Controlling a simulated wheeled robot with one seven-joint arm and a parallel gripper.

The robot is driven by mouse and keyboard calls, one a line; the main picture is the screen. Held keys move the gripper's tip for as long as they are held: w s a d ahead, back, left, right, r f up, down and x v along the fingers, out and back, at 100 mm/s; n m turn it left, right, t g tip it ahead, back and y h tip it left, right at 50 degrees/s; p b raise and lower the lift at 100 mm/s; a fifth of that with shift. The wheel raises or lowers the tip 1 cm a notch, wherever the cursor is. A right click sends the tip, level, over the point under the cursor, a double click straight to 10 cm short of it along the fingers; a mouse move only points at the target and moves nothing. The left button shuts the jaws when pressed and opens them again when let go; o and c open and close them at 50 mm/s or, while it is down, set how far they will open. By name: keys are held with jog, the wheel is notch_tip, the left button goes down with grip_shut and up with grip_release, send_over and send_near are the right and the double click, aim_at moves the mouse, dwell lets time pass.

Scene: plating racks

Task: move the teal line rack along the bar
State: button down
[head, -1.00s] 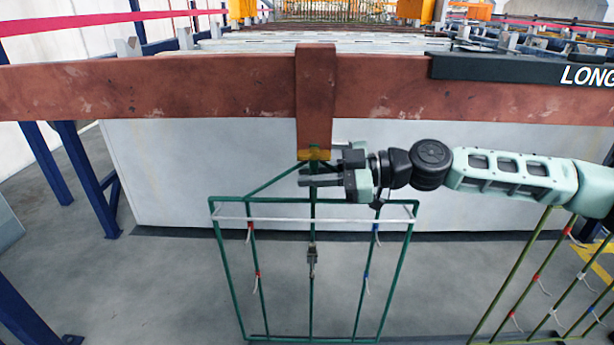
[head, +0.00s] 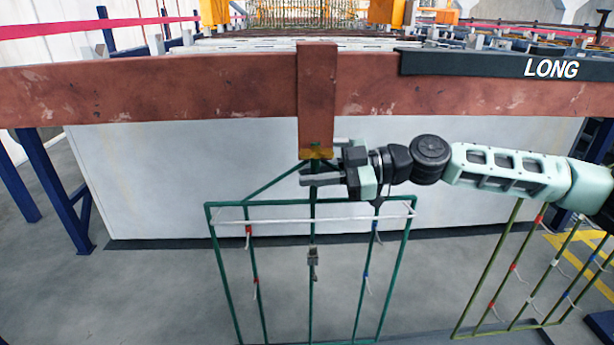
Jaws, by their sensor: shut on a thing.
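The teal line rack (head: 311,219) is a dark green-teal wire frame with a white crossbar and red and blue tags on its uprights. It hangs from a rust-brown hook (head: 317,95) over the long rust-brown bar (head: 200,90). My gripper (head: 312,177) reaches in from the right and is shut on the rack's central stem, just below the hook's yellow lower end.
An olive-green rack (head: 487,265) with red and blue tags hangs at the right, apart from the teal one. A black sign reading "LONG" (head: 480,66) is on the bar to the right. A pale tank wall (head: 150,180) stands behind. Blue posts (head: 62,190) stand at left.

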jog(key=shift+w+d+r+b, duration=0.15)
jog(key=shift+d+b, duration=0.15)
jog(key=shift+d, duration=1.05)
jog(key=shift+d+r+b, duration=0.1)
jog(key=shift+d+b, duration=0.2)
jog(key=shift+d, duration=1.2)
jog(key=shift+w+d+b, duration=0.1)
jog(key=shift+d+b, duration=0.3)
jog(key=shift+d, duration=1.45)
jog(key=shift+f+b, duration=0.3)
jog(key=shift+b, duration=0.1)
